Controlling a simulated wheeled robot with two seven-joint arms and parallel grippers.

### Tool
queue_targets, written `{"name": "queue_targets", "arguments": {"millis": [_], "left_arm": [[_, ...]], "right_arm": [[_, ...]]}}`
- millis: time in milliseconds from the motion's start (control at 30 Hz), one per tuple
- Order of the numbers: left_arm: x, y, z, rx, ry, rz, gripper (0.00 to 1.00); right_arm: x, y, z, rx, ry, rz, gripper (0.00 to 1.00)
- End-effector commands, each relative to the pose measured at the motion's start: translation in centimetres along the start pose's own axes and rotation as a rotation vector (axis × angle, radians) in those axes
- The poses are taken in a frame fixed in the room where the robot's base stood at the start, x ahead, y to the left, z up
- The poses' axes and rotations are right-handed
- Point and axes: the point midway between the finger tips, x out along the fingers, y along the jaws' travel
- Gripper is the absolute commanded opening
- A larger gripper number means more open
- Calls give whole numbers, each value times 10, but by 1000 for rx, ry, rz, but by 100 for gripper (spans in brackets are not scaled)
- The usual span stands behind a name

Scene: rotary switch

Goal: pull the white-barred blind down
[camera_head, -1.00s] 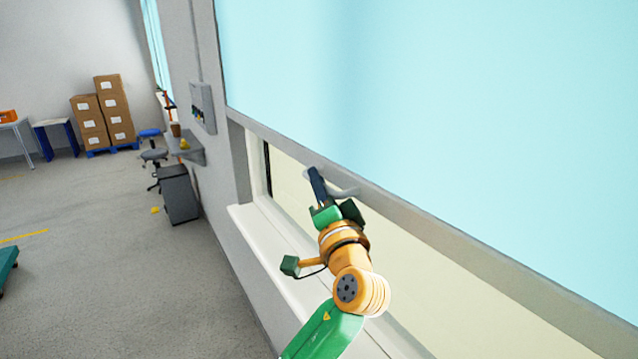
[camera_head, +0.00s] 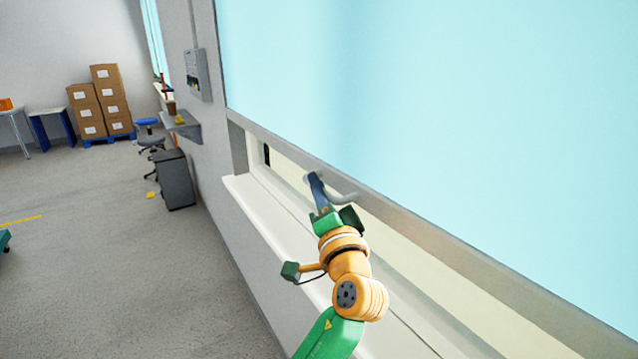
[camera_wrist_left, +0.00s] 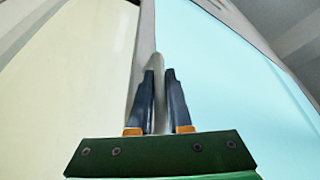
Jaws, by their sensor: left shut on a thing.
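The blind (camera_head: 430,120) is a large pale blue sheet over the upper part of the window, with a whitish-grey bar (camera_head: 420,227) along its bottom edge. A light grey handle (camera_head: 345,196) sticks out from the bar. My left gripper (camera_head: 314,180) is at the handle, its dark fingers shut on it. In the left wrist view, the two fingers (camera_wrist_left: 159,75) stand close together with the handle (camera_wrist_left: 157,62) between them. The blue sheet (camera_wrist_left: 215,60) fills the right of that view. My right gripper is not in view.
A white window sill (camera_head: 262,215) runs below the blind, with an open strip of window between them. A grey cabinet (camera_head: 175,182), a wall shelf (camera_head: 183,125) and a stack of boxes (camera_head: 105,100) stand farther left.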

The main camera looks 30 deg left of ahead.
Motion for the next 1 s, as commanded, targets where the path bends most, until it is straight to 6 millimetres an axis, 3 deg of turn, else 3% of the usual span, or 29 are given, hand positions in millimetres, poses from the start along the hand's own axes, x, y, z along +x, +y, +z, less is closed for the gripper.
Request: {"name": "queue_targets", "arguments": {"millis": [33, 100, 400, 633, 1000], "left_arm": [[-7, 28, 17, 1, -2, 3, 0], [-11, 45, 28, 1, -3, 3, 0], [-24, 97, 60, 1, -2, 2, 0], [-29, 112, 70, 0, -3, 2, 0], [-29, 116, 72, 3, -5, 6, 0]], "right_arm": [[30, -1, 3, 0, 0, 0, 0], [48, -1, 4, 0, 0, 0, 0], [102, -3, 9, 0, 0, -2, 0], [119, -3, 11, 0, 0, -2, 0], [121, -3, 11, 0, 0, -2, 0]]}}
